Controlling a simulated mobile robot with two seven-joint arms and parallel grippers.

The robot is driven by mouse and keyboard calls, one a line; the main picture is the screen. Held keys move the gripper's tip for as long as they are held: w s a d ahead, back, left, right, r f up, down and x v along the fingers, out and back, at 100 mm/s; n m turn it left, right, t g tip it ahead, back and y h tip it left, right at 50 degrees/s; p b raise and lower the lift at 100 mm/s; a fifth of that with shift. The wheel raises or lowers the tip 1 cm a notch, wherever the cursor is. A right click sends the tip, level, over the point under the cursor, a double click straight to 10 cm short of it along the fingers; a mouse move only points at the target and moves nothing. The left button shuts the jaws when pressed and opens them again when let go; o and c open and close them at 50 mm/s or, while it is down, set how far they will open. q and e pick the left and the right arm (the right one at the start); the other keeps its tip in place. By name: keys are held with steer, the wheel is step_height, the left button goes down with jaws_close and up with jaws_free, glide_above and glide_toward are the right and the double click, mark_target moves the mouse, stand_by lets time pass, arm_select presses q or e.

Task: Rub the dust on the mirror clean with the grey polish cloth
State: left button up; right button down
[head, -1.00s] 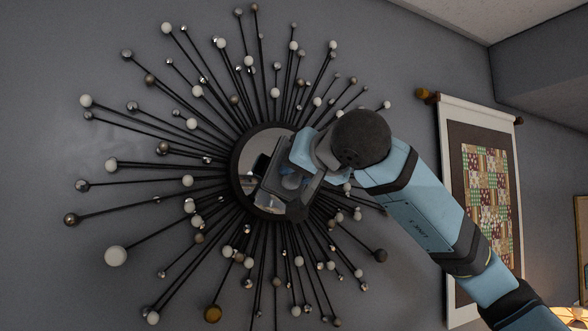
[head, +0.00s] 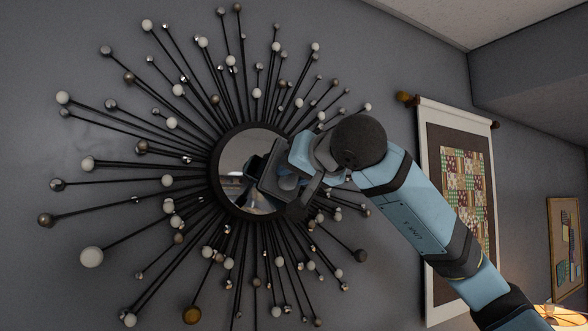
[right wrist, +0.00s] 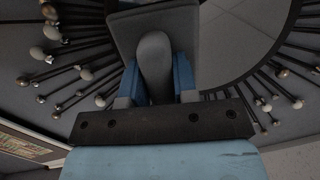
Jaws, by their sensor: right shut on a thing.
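The round mirror (head: 234,150) hangs on the wall in a dark frame with spokes around it. It also shows in the right wrist view (right wrist: 238,30). My right gripper (head: 284,182) is in front of the mirror's right part and hides some of the glass and rim. It is shut on the grey polish cloth, which shows in the right wrist view as a dark flat pad (right wrist: 183,22) with a rounded grey grip between the fingers. I cannot tell whether the pad touches the glass. No dust stands out clearly on the visible glass. My left gripper is not in view.
Thin spokes with white, silver and brown balls (head: 91,257) stick out all around the mirror. A patchwork quilt hanging (head: 468,190) is on the wall to the right, with a framed picture (head: 566,240) beyond it. A lit lamp (head: 562,316) is at the lower right.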

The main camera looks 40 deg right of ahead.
mark_target(270, 172)
steer(key=shift+w+a, duration=0.2)
steer(key=shift+a, duration=0.5)
steer(key=shift+w+a+f+p, duration=0.1)
steer(key=shift+a+p, duration=0.1)
steer(key=shift+a, duration=0.3)
steer(key=shift+w+a+p, duration=0.1)
steer(key=shift+a+p, duration=0.05)
steer(key=shift+a, duration=0.3)
steer(key=shift+w+a+p, duration=0.2)
steer(key=shift+a+p, duration=0.1)
steer(key=shift+a, duration=0.45)
steer(key=shift+w+a, duration=0.2)
steer(key=shift+a, duration=0.55)
